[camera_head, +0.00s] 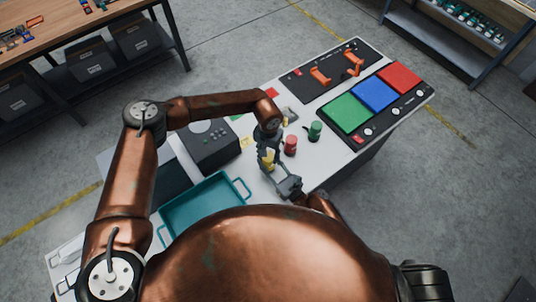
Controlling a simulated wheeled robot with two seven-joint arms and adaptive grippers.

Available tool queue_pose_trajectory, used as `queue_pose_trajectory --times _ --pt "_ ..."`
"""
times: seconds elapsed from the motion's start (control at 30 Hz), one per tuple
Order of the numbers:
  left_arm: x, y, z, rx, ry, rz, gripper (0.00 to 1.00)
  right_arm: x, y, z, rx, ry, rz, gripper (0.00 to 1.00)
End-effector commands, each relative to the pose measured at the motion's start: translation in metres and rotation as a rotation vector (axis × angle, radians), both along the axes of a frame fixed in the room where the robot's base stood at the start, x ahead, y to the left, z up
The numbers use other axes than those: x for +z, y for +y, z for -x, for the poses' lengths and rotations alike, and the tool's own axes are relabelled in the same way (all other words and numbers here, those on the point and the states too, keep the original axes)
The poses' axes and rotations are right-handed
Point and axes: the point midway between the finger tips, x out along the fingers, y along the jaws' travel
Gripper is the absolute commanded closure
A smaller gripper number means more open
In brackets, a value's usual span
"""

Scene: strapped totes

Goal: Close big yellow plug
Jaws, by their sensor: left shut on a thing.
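My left arm reaches in from the left, and my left gripper (268,165) points down over the white table. It is shut on a yellow thing, the yellow plug (267,158), which is partly hidden by the fingers. My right gripper (289,187) is just below and to the right, close to the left gripper's fingertips. Whether it is open or shut cannot be made out. Whether the two grippers touch is unclear.
A red plug (290,145) and a green plug (315,130) stand just right of the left gripper. A dark control box (213,148) and a teal tray (205,207) lie to the left. Green, blue and red panels (375,95) and orange handles (320,76) are farther back.

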Motion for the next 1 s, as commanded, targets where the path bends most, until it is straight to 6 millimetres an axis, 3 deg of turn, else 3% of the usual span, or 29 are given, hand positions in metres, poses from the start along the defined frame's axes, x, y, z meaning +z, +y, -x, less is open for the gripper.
queue_pose_trajectory --times 0.1,0.23,0.6,0.63,0.87,1.0 --pt "0.001 -0.0015 0.0006 -0.206 0.001 0.003 0.75 0.0001 0.0 -0.0002 0.0 0.0 0.0 1.0" --pt "0.0009 -0.0015 0.0008 -0.352 0.001 0.004 0.75 0.0001 0.0001 -0.0003 0.0 0.0 0.0 1.0" --pt "0.0009 -0.0019 0.0012 -0.408 0.002 0.005 0.75 0.0 0.0 -0.0004 -0.001 0.0 0.0 1.0" --pt "0.0009 -0.002 0.0012 -0.408 0.002 0.005 0.61 0.0 0.0 -0.0004 -0.001 0.0 0.0 1.0" --pt "0.0005 -0.0012 0.0008 -0.407 0.001 0.003 0.45 0.0001 0.0 -0.0003 -0.001 0.0 0.0 1.0" --pt "0.0002 -0.0006 0.0005 -0.406 0.001 0.002 0.45 0.0001 0.0 -0.0003 0.0 0.0 0.0 1.0"
